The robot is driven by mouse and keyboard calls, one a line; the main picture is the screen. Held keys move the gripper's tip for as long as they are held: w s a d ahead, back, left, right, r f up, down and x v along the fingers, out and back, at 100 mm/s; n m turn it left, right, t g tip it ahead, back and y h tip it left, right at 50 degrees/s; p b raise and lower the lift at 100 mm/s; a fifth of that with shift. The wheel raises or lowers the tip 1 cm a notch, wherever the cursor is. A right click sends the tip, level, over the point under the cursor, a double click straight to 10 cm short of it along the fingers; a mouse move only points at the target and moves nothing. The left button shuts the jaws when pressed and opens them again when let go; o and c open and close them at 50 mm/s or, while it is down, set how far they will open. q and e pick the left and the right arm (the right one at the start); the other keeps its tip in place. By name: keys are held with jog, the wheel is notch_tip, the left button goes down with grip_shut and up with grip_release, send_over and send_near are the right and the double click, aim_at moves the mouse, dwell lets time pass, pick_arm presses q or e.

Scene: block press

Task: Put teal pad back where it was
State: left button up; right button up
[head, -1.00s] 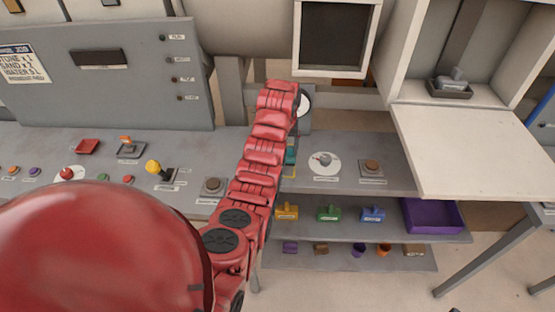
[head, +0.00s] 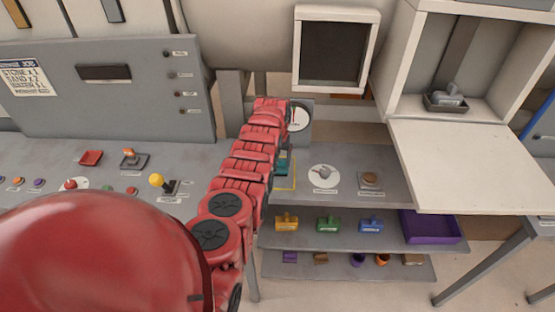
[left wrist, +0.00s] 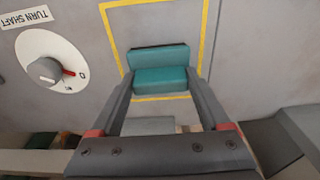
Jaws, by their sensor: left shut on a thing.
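The teal pad (left wrist: 160,78) is a small block between the two fingers of my left gripper (left wrist: 160,88) in the left wrist view. The gripper is shut on it. The pad appears over a yellow square outline (left wrist: 111,40) on the grey surface, near its lower edge in that view. I cannot tell whether the pad touches the surface. In the head view, part of the teal pad (head: 282,169) and of the outline (head: 284,188) show beside my red arm, which hides the gripper. My right gripper is not in view.
A white round dial (left wrist: 47,70) labelled "TURN SHAFT" is beside the outline. A lever on a white disc (head: 323,175) and a brown button (head: 370,179) are to the right. Lower shelves hold coloured handled blocks (head: 328,224) and a purple tray (head: 432,228).

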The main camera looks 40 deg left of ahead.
aim_at(278, 169)
pick_arm(q)
jog(key=shift+f, duration=0.2)
jog(key=o, duration=1.2)
jog(key=shift+c, duration=0.2)
jog(key=shift+r, duration=0.25)
notch_tip(278, 169, up, 2)
jog(key=shift+d+r, duration=0.1)
jog(key=shift+d, duration=0.05)
notch_tip(278, 169, up, 10)
jog(key=s+b, duration=0.1)
jog(key=shift+s+d+f+b, duration=0.15)
jog(key=shift+d+f+b, duration=0.1)
jog(key=shift+d+b, duration=0.1)
